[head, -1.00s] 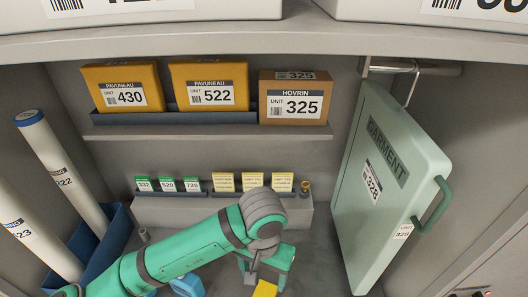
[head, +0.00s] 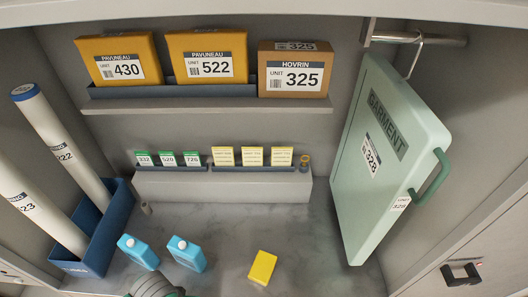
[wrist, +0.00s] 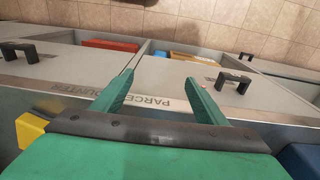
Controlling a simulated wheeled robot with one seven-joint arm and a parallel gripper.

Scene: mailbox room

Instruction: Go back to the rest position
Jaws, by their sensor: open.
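My gripper (wrist: 160,90) shows in the wrist view with its two green fingers spread apart and nothing between them. It faces grey drawer fronts and a tiled floor. In the head view only a grey and green piece of my arm shows at the bottom edge, and the gripper itself is out of that picture. A yellow block (head: 263,267) lies on the grey counter (head: 215,225) in the head view, apart from my arm.
Two blue bottles (head: 187,254) stand on the counter left of the yellow block. A blue bin (head: 94,245) holds white tubes at left. A green garment case (head: 385,170) hangs at right. Open drawers with black handles (wrist: 234,80) lie below my gripper.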

